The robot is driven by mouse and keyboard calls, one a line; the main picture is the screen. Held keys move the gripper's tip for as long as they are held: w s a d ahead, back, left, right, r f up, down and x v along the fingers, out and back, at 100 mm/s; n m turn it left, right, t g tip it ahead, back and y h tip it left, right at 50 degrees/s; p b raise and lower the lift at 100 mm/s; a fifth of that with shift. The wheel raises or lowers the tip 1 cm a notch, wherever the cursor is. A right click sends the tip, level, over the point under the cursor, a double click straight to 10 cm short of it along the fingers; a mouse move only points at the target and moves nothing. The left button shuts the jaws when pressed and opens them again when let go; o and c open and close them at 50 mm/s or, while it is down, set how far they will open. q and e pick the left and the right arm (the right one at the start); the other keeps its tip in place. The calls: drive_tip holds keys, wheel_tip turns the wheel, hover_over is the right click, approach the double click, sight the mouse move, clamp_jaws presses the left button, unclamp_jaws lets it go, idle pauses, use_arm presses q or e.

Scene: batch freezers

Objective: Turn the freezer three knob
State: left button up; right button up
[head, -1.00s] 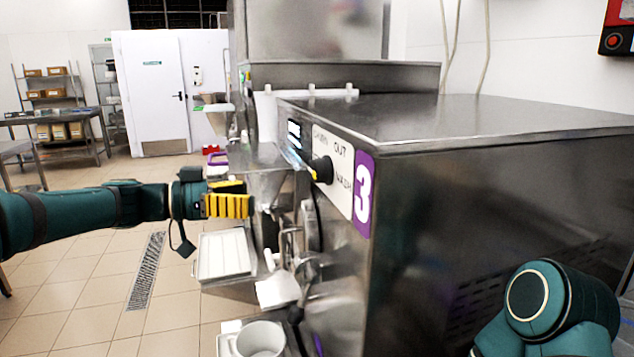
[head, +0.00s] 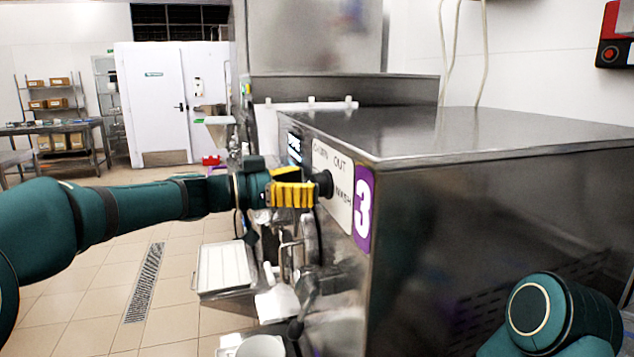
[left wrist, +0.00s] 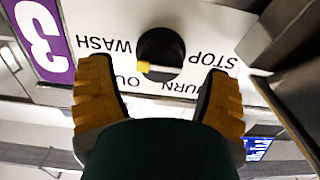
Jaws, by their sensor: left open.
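The black knob (head: 323,184) sits on the white label plate (head: 345,205) of the freezer marked with a purple 3 (head: 363,209). In the left wrist view the knob (left wrist: 160,52) shows a yellow-white pointer mark, with the words WASH, STOP, OUT and a partly hidden word around it. My left gripper (head: 313,190), with yellow ribbed fingers, is at the knob in the head view. In the left wrist view the open left gripper (left wrist: 165,85) has one finger on each side of the knob, with gaps between; contact is not visible. My right gripper is out of view.
The freezer's steel top (head: 500,135) spreads to the right of the knob. A white tray (head: 224,267) and a white cup (head: 262,346) are below my left arm. A blue display (left wrist: 258,149) is beside the label plate.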

use_arm(q)
drive_tip(key=shift+x, duration=1.25)
drive_tip(key=shift+c, duration=0.3)
drive_tip(key=c, duration=1.1)
